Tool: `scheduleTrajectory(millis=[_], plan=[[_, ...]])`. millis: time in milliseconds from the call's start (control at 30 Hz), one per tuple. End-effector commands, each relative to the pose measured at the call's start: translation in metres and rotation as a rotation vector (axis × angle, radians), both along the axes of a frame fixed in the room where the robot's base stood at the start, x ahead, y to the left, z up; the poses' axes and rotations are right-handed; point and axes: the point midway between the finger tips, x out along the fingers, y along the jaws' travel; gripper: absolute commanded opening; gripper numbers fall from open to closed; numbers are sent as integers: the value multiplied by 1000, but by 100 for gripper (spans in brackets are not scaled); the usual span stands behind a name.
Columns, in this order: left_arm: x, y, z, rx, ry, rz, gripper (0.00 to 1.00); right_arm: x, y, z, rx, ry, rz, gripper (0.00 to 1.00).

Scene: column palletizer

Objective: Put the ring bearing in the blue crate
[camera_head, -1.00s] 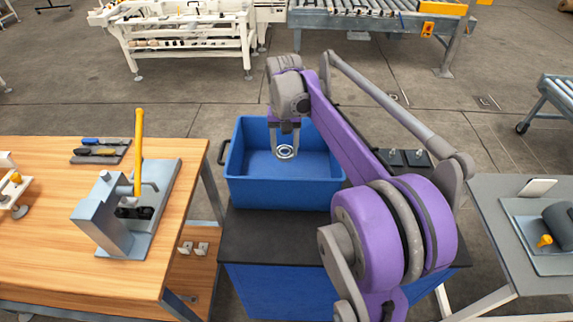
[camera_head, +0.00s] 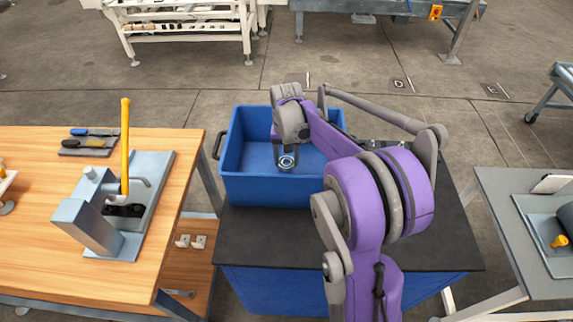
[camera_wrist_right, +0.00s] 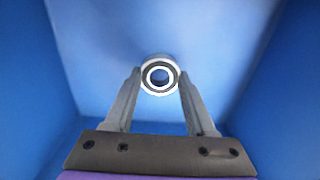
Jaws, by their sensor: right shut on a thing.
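The ring bearing (camera_head: 288,161) is a small silver ring with a dark inner band. My right gripper (camera_head: 287,157) is shut on it, inside the open top of the blue crate (camera_head: 262,190). In the right wrist view the bearing (camera_wrist_right: 160,75) sits between the two fingertips of my right gripper (camera_wrist_right: 160,82), with blue crate walls on both sides and the crate floor beyond. Whether the bearing touches the floor I cannot tell. My left gripper is not in view.
The crate stands on a dark-topped blue cabinet (camera_head: 270,240). A wooden bench (camera_head: 60,200) with an arbor press (camera_head: 125,200) and hand tools (camera_head: 88,142) is at left. A grey table (camera_head: 500,220) is at right. The crate interior around the gripper looks empty.

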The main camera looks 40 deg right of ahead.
Motion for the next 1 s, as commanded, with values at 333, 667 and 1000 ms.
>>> scheduleTrajectory(millis=[333, 667, 1000], plan=[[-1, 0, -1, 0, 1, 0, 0, 0, 0, -29, 0, 0, 0, 0], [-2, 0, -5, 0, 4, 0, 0, 0, 0, -32, 0, 0, 0, 64], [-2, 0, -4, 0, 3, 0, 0, 0, 0, -32, 0, 0, 0, 85]])
